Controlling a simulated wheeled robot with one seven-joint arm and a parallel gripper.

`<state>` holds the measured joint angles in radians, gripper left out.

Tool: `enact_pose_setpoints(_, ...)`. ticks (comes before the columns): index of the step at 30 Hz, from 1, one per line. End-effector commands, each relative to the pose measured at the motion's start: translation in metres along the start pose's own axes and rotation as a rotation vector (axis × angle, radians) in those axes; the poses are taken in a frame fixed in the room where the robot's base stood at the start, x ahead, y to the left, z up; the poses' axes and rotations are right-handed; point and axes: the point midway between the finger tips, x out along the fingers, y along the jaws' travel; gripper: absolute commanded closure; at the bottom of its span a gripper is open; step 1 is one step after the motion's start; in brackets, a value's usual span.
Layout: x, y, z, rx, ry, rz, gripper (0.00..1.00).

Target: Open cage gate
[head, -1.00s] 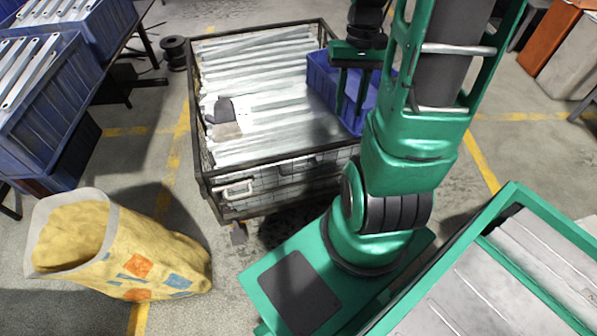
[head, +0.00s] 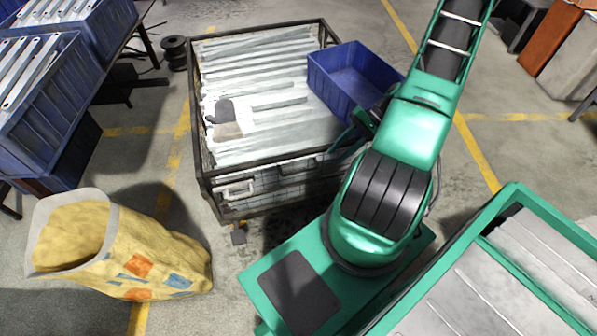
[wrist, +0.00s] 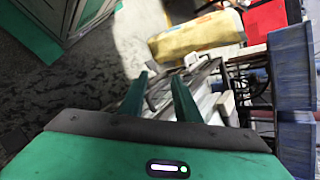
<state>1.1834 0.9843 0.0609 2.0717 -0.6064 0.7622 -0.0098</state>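The cage (head: 208,160) is a dark-framed mesh crate full of long galvanized brackets (head: 262,75). Its front gate (head: 285,185) stands upright along the near side and looks shut. A pale handle (head: 236,188) sits on the gate's left part. My gripper (wrist: 158,82) is open in the wrist view, with two green fingers apart and nothing between them. In the head view my arm hides most of the gripper, which is low by the cage's front right corner. Part of the cage shows past the fingers in the wrist view, but details there are unclear.
A blue bin (head: 352,78) sits over the cage's right side. Gloves (head: 226,120) lie on the brackets. Blue crates (head: 50,110) are at far left. Floor between sack and cage is clear.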

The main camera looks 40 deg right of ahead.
Motion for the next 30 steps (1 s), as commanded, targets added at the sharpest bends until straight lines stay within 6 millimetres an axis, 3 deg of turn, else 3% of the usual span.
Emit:
enact_pose_setpoints(6, 0.038, 0.026, -0.023, 0.043, 0.019, -0.241, 0.71)
enact_pose_setpoints(14, 0.071, 0.041, -0.045, 0.081, 0.079, -0.51, 0.71)
enact_pose_setpoints(23, 0.084, 0.043, -0.057, 0.098, 0.121, -0.646, 0.71)
enact_pose_setpoints(30, 0.103, 0.027, -0.06, 0.096, 0.121, -0.652, 0.71)
